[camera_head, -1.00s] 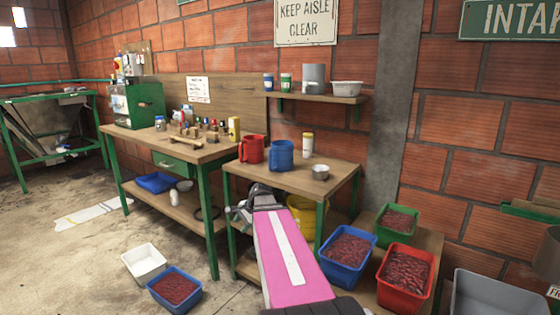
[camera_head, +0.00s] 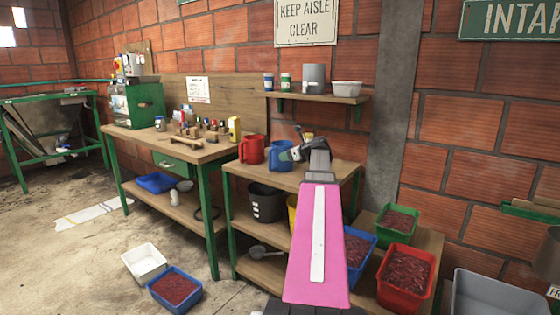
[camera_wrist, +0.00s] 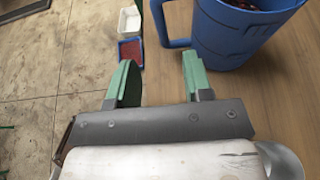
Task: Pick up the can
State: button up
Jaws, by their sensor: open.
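My gripper (camera_head: 294,150) is open and empty, above the small wooden table (camera_head: 247,174). In the wrist view its green fingers (camera_wrist: 160,84) are spread apart over the table's edge, just left of and near the blue jug (camera_wrist: 245,32). The blue jug (camera_head: 279,154) stands on that table, partly behind my gripper. A short metal can seen earlier on the table's right is now hidden behind my arm. A pale canister (camera_head: 308,135) shows only in part behind my gripper. A yellow can (camera_head: 234,128) stands on the left workbench. Which can is meant is unclear.
A red jug (camera_head: 251,150) stands left of the blue one. Crates of red cherries, such as the red crate (camera_head: 404,277), sit at lower right. A black bucket (camera_head: 266,203) is on the lower shelf. A wall shelf (camera_head: 325,98) with cups hangs above.

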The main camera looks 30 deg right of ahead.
aim_at(270, 167)
jog(key=x, duration=1)
jog(key=shift+w+a, duration=0.15)
jog(key=shift+w, duration=0.2)
grip_shut()
